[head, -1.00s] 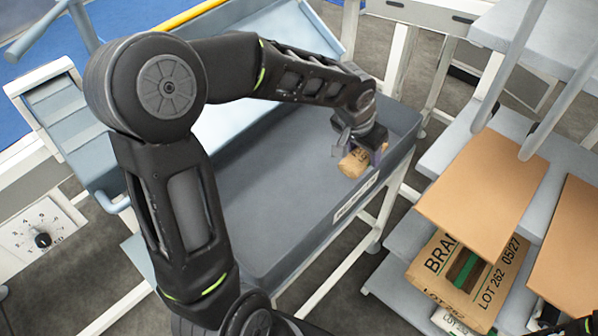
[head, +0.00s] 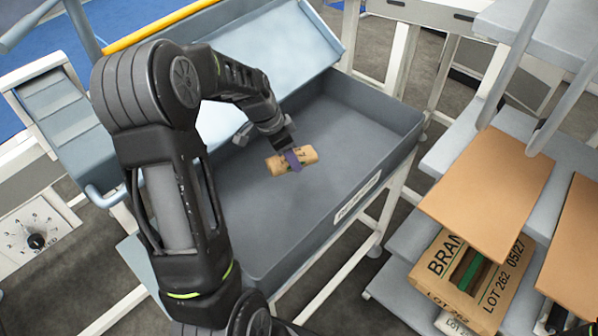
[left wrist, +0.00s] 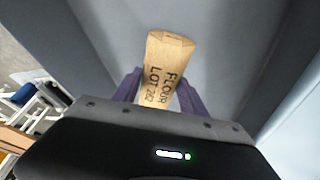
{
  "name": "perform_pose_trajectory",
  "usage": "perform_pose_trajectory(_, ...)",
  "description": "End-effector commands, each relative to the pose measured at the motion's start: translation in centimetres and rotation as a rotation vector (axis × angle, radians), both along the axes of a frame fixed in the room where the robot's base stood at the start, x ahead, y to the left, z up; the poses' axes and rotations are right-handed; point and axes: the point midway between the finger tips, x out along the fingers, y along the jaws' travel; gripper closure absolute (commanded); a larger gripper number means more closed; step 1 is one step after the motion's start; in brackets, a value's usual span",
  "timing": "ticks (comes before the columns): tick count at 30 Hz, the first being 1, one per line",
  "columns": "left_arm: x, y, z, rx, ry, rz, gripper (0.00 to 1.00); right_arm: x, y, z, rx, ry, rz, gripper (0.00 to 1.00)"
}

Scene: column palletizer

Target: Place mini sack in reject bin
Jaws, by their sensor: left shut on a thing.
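The mini sack (head: 309,153) is a small tan roll with dark print. My left gripper (head: 293,161) is shut on it, with a purple finger across its middle. In the left wrist view the sack (left wrist: 166,62) reads "FLOUR LOT 262" and stands out between the two purple fingers of the gripper (left wrist: 160,95). The reject bin is a wide grey tray (head: 341,165) with a white label on its front wall. The sack is over the bin's floor in the head view. I cannot tell whether it touches the floor. My right gripper is not in view.
A light blue sloping chute (head: 270,50) stands behind the bin. To the right are shelves with brown boards (head: 485,190) and a large printed sack (head: 470,275). A dial panel (head: 35,235) is at the left. The bin floor around the sack looks clear.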

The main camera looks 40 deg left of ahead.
Motion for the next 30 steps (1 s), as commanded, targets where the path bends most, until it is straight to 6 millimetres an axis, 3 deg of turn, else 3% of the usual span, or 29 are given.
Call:
perform_pose_trajectory(6,0.0,0.0,-0.6,0.000,0.001,0.001,1.00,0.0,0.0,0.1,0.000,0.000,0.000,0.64)
perform_pose_trajectory(16,0.0,0.0,-5.8,-0.001,0.002,0.002,1.00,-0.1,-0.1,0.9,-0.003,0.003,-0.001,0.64)
perform_pose_trajectory(26,0.1,0.0,-6.3,0.000,-0.001,0.000,1.00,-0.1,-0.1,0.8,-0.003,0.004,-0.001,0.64)
perform_pose_trajectory(30,0.0,-0.1,-7.3,0.000,0.002,0.001,1.00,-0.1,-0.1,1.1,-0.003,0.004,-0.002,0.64)
